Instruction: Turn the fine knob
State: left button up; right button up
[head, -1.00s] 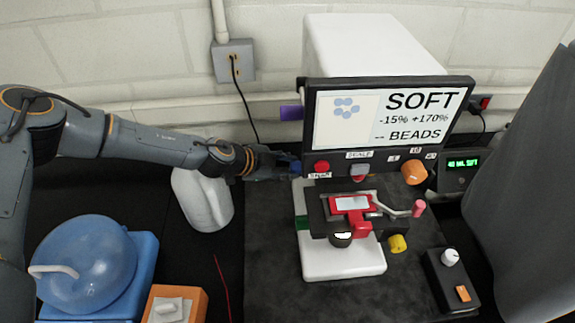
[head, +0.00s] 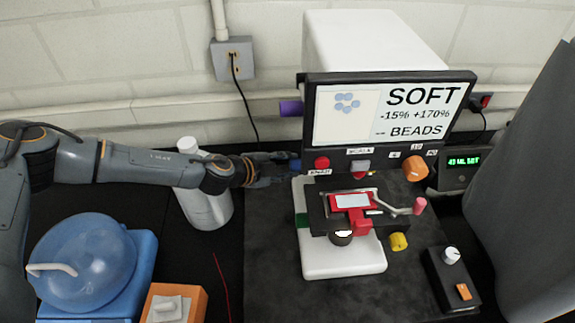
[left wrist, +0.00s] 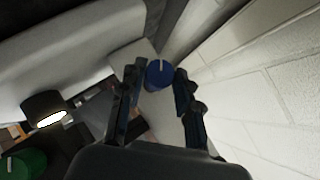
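A blue knob (head: 295,165) is on the left side of the microscope, just below the screen's lower left corner. In the left wrist view this round knob (left wrist: 159,74) has a pale line on its face. My left gripper (head: 280,166) reaches it from the left. In the left wrist view the two dark fingers (left wrist: 158,80) are apart, one on each side of the knob, with narrow gaps visible. I cannot tell how deep the knob sits between them. My right gripper is not in view.
The screen (head: 390,112) reads SOFT, -15% +170%, BEADS. A green part (head: 301,220) sits lower on the microscope's left side. A white bottle (head: 205,200) stands below my left forearm. A purple part (head: 291,107) juts out beside the screen. A blue dome-covered box (head: 85,262) is at lower left.

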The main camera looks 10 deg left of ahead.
pick_arm(q)
jog(key=o, duration=0.3)
notch_tip(320, 180, up, 10)
dwell(0.6)
